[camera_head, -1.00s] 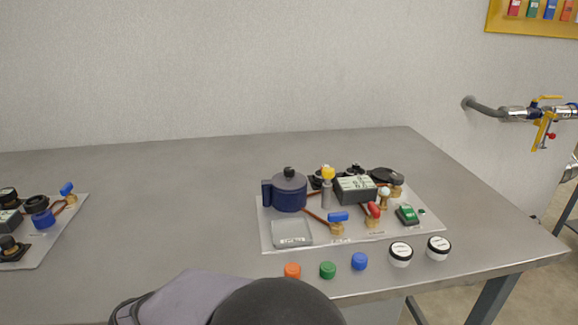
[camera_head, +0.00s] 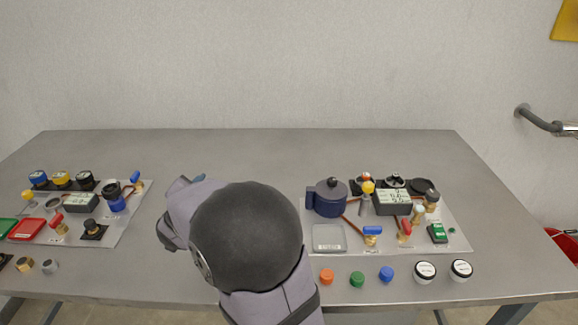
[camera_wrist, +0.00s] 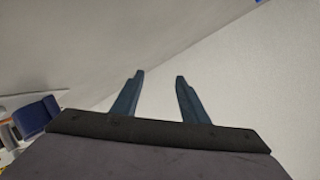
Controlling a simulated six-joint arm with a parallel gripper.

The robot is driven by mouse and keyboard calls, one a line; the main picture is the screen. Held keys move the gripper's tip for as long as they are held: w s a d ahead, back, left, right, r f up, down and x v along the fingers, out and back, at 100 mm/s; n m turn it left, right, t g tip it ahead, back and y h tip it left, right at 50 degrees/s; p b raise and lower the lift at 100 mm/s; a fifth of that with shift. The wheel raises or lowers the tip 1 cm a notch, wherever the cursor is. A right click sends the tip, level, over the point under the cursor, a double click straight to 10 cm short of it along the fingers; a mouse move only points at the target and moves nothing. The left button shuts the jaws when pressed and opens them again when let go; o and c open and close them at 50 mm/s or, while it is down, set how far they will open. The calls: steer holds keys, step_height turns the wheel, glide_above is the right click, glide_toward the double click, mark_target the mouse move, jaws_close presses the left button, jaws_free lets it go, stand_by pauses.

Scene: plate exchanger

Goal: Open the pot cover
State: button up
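The dark blue pot (camera_head: 328,200) stands on the right-hand board. Its cover (camera_head: 331,184), with a dark knob on top, sits on the pot. A dark blue block-shaped part of the pot (camera_wrist: 36,117) shows at the left edge of the wrist view. My gripper (camera_wrist: 159,76) is open in the wrist view, with nothing between its two fingers and the wall beyond them. In the head view my arm stands left of the pot, apart from it, and its dark round joint hides most of the gripper.
The right board (camera_head: 457,231) also carries valves, a meter box and a clear square dish (camera_head: 329,238). Orange, green and blue caps and two white round jars (camera_head: 424,272) lie in front. Another crowded board (camera_head: 131,216) lies at left. The table's back middle is clear.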

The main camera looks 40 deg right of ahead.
steer(key=s+d+r+m+g+h+p, duration=0.1)
steer(key=s+d+r+g+h+p, duration=0.25)
steer(key=s+d, duration=0.55)
steer(key=s+d+r+g+h, duration=0.3)
steer(key=s+d+g+h, duration=0.25)
steer(key=s+d, duration=0.45)
glide_toward(330, 182)
steer(key=d, duration=0.3)
steer(key=shift+w+d+g, duration=0.3)
steer(key=shift+d+g, duration=0.05)
steer(key=shift+g, duration=0.05)
steer(key=d+p, duration=0.1)
steer(key=d, duration=0.4)
steer(key=shift+s+d+r+p, duration=0.1)
steer(key=shift+d+p, duration=0.15)
steer(key=shift+p, duration=0.15)
steer(key=shift+d, duration=1.05)
jaws_close()
